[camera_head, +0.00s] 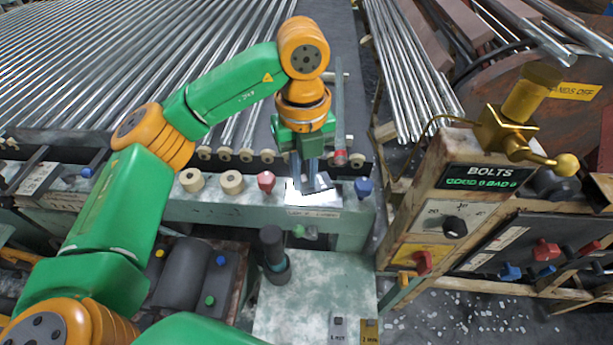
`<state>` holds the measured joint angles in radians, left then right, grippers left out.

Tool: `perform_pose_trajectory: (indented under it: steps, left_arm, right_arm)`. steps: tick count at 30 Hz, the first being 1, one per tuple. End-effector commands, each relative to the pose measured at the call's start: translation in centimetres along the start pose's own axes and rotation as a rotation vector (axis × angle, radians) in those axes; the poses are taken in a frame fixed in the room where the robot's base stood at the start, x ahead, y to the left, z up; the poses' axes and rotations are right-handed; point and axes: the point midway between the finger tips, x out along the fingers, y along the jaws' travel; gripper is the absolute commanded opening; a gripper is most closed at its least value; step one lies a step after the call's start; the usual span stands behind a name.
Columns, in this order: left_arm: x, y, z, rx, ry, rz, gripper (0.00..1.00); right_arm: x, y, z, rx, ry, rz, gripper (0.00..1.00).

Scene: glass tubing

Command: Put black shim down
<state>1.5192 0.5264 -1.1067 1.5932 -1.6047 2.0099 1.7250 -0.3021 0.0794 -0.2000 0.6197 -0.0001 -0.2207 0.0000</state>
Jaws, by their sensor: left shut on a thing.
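My left gripper (312,184) reaches down at the front edge of the tube conveyor, over a bright white plate. It is shut on a small dark piece that I take for the black shim. The fingers hide most of it, and I cannot tell whether it touches the plate below. My right gripper is not in view.
A pale green bench top (315,290) lies in front, with a dark cylinder (273,250) at its left and grey (338,329) and brass (369,331) tags at its front edge. Red (266,181) and blue (363,187) knobs flank the gripper. A BOLTS panel (455,205) stands right.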

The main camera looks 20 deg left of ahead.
Motion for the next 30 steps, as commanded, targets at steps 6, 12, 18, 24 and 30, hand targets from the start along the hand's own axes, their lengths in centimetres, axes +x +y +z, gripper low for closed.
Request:
perform_pose_trajectory:
  steps: [6, 12, 18, 24, 30]
  left_arm:
    - [3.5, -1.0, 2.7, 0.000, 0.003, 0.002, 0.00]
    - [6.7, -1.2, 3.3, 0.003, 0.002, 0.003, 0.00]
    - [7.6, -1.3, 3.4, 0.004, -0.002, -0.001, 0.00]
    - [8.0, -1.3, 3.4, 0.003, -0.002, -0.001, 0.19]
    - [7.8, -1.3, 3.3, 0.003, -0.001, -0.001, 0.46]
  right_arm:
    - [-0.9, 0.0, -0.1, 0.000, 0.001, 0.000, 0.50]
    - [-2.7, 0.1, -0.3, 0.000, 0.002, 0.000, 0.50]
    - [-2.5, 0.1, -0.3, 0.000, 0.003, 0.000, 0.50]
    - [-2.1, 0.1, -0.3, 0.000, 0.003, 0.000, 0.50]
    - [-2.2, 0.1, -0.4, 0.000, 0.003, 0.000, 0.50]
